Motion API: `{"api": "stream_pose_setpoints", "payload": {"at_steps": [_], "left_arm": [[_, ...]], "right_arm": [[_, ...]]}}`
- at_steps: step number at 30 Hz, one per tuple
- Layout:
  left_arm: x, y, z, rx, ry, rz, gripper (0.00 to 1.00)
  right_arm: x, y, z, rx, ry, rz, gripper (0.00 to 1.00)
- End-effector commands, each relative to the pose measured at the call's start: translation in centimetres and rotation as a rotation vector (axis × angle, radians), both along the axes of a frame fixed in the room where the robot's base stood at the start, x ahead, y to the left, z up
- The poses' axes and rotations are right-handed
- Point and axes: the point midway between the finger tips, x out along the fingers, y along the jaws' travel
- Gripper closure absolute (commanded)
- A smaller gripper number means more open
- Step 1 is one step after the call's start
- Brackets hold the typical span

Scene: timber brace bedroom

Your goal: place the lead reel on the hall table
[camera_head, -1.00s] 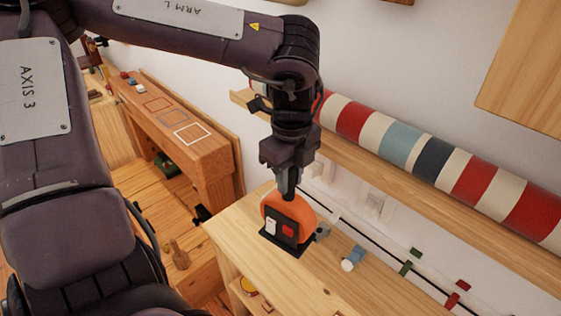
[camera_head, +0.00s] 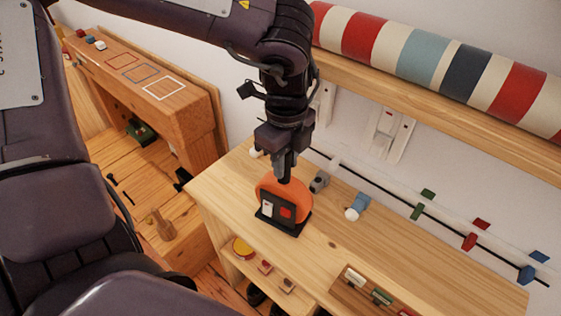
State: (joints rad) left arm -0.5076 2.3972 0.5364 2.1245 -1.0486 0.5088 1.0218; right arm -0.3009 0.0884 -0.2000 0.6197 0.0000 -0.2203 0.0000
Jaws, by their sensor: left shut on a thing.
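The lead reel (camera_head: 270,189) is orange, with a black front panel and a black base, and stands upright. My left gripper (camera_head: 285,177) comes down from above and is shut on the reel's top. The reel is at the left part of a pale wooden table (camera_head: 229,188), which looks like the hall table. Its base is at or just above the tabletop; I cannot tell whether it touches. The gripper's fingertips are partly hidden by the reel. My right gripper is not in view.
A grey clip (camera_head: 320,181) and a blue-and-white piece (camera_head: 357,206) lie behind the reel. A dark cord with coloured clips (camera_head: 417,211) runs along the wall. A shelf (camera_head: 430,107) holds a striped roll (camera_head: 415,55). Bare tabletop lies right of the reel.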

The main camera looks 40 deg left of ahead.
Motion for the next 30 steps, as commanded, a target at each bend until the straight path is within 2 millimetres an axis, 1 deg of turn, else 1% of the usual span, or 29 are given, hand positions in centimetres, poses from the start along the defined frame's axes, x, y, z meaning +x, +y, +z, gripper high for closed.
{"api": "stream_pose_setpoints", "payload": {"at_steps": [1, 6, 12, 13, 17, 26, 30], "left_arm": [[0.1, 0.0, 0.2, 0.0, -0.004, -0.001, 1.0], [0.1, 0.0, 0.2, 0.0, -0.004, -0.001, 1.0], [0.1, 0.0, -0.3, 0.0, -0.004, 0.0, 1.0], [0.0, 0.0, -0.3, 0.0, -0.001, 0.0, 0.71], [0.0, 0.0, -0.2, 0.0, -0.001, 0.0, 0.54], [0.0, 0.0, -0.2, 0.0, -0.001, 0.0, 0.53], [0.0, 0.0, 0.1, -0.001, 0.001, 0.0, 0.53]], "right_arm": [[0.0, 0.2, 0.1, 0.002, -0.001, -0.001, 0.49], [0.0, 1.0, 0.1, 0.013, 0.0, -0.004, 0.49], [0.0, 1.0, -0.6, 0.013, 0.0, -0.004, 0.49], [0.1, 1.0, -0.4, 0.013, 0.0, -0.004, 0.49], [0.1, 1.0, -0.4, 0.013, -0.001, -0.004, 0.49], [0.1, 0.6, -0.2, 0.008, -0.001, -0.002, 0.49], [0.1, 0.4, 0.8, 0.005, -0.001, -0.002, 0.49]]}}
